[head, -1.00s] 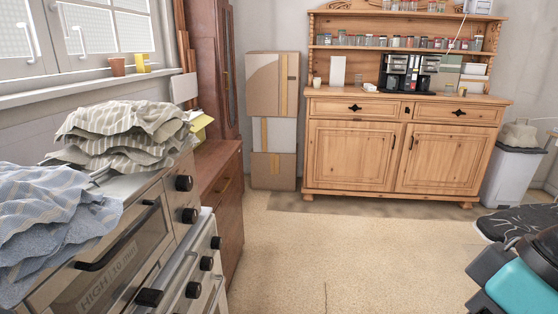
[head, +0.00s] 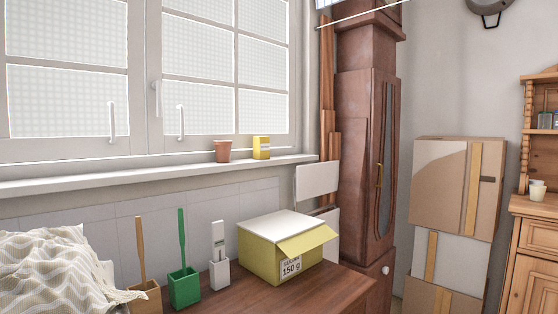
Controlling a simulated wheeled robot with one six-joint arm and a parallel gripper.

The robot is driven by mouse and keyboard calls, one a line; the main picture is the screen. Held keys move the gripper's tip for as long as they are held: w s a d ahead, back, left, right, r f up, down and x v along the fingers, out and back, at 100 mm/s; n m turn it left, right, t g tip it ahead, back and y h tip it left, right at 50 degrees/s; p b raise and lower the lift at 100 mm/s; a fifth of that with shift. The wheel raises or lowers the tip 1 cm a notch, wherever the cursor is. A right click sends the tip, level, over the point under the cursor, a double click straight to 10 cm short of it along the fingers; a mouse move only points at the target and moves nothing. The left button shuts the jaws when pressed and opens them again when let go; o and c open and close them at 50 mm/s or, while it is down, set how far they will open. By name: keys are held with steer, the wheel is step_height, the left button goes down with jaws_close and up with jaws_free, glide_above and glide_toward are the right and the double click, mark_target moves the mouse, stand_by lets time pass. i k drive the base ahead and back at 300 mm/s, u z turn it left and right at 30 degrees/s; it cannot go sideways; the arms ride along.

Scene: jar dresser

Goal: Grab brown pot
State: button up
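The brown pot (head: 223,151) is a small terracotta-coloured cup shape standing upright on the white windowsill (head: 150,174), in the upper middle of the head view. A small yellow container (head: 261,148) stands on the sill just to its right, with a gap between them. My gripper is not in the current head view, so its opening cannot be seen.
Below the sill, a brown wooden cabinet top (head: 240,303) holds a yellow-green box (head: 285,250), a green brush holder (head: 184,289), a white one (head: 219,273) and a brown one (head: 146,297). Striped cloth (head: 50,275) lies at lower left. A tall dark-wood clock case (head: 365,150) stands right.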

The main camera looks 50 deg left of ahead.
mark_target(222, 148)
steer(key=i, duration=2.5)
steer(key=u, duration=3.05)
steer(key=i, duration=0.55)
